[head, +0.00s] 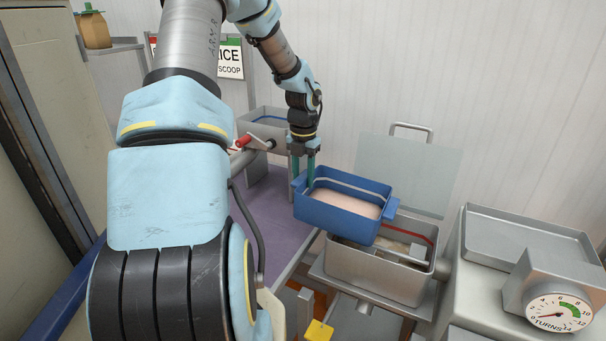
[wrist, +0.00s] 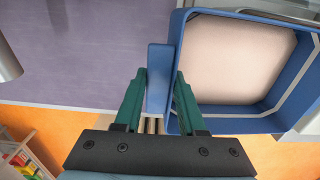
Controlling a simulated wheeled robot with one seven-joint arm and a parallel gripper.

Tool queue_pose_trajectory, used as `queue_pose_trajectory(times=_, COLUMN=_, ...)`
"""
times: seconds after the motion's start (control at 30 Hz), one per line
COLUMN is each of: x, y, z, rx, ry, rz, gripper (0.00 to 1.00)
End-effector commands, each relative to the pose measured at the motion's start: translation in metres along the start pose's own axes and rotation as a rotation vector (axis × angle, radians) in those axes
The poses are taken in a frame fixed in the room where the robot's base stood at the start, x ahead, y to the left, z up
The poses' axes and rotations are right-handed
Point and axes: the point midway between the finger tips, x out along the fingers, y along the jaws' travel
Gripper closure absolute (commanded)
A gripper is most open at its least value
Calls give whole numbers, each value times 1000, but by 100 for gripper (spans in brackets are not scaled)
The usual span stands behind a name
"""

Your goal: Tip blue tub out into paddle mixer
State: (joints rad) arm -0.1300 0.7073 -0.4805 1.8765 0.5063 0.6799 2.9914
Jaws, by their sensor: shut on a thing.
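The blue tub (head: 336,213) is held in the air above the near left part of the paddle mixer (head: 375,276). It holds a pale pinkish mass (head: 345,201) and looks close to level. My gripper (head: 304,172) is shut on the tub's left end. In the wrist view, the green fingers (wrist: 159,95) stand on either side of the tub's blue end handle (wrist: 158,75). The mixer is an open steel trough with a red line inside its rim. The tub hides part of its opening, and its inside shows only partly.
A clear lid (head: 405,172) with a handle stands raised behind the mixer. A steel housing with a turns dial (head: 559,312) is at the right. A purple surface (head: 270,215) lies left of the mixer. Another grey bin (head: 265,121) stands behind, near a red-handled part (head: 244,141).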

Motion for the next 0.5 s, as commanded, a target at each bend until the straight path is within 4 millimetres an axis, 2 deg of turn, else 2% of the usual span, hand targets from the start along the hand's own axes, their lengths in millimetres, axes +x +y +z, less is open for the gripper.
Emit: queue_pose_trajectory(times=0.5, x=-40, y=-6, z=1, rx=4, ry=-2, rz=156, gripper=100)
